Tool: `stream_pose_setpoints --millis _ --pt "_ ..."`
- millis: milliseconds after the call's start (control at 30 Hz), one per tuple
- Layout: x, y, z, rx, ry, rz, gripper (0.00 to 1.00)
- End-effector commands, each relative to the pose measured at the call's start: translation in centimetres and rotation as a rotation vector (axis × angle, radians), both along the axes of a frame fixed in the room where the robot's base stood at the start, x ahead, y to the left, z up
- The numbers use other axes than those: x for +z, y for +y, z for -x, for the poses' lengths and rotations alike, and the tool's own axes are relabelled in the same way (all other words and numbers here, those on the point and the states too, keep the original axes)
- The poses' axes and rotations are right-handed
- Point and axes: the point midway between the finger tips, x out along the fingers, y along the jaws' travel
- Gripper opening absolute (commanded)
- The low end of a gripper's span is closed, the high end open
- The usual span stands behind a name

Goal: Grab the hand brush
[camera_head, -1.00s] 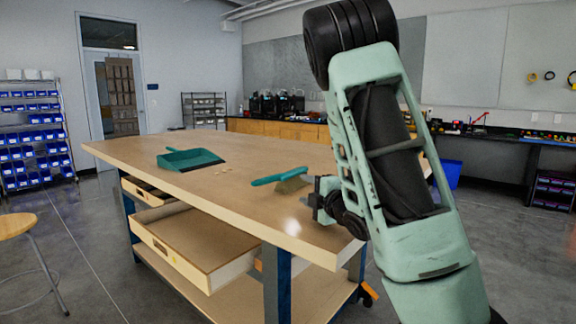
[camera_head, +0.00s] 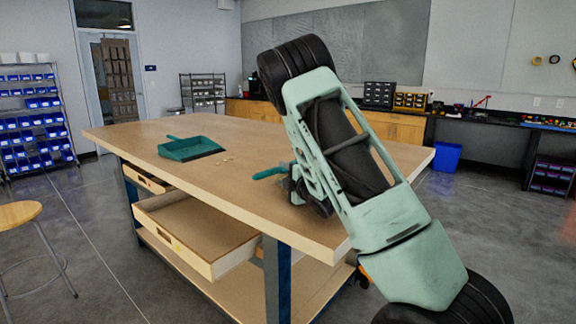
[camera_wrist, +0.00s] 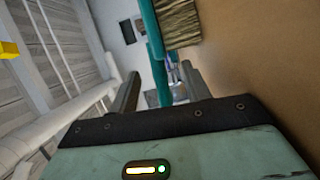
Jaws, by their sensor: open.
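The hand brush (camera_head: 268,173) has a teal handle and lies on the wooden workbench (camera_head: 190,128); in the head view my gripper (camera_head: 290,185) hides its bristle end. In the wrist view the brush's teal handle (camera_wrist: 153,35) and tan bristles (camera_wrist: 179,22) show at the top. My gripper (camera_wrist: 161,84) is open, one finger on each side in the wrist view, with the teal handle appearing between them. I cannot tell whether either finger touches it.
A teal dustpan (camera_head: 188,149) lies on the bench left of the brush, with small bits beside it. Two drawers, including a large lower one (camera_head: 200,232), stand open under the bench. A stool (camera_head: 20,214) stands at left.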

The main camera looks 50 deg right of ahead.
Motion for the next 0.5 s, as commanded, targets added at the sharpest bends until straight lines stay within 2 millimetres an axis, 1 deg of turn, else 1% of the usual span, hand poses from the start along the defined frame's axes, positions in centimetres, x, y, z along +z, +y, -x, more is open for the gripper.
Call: stream_pose_setpoints --millis 33,167,400,433,467,500 --pt "0.2 -0.2 -0.7 0.000 0.000 0.001 0.47" --pt "0.1 -0.5 -1.8 0.001 0.000 0.000 0.47" --pt "0.0 -0.5 -2.0 0.000 0.000 -0.001 0.47" --pt "0.0 -0.5 -2.0 0.000 0.000 -0.001 0.42" --pt "0.0 -0.5 -2.0 0.000 0.000 -0.001 0.34" --pt "0.0 -0.5 -2.0 0.000 0.000 -0.001 0.22"
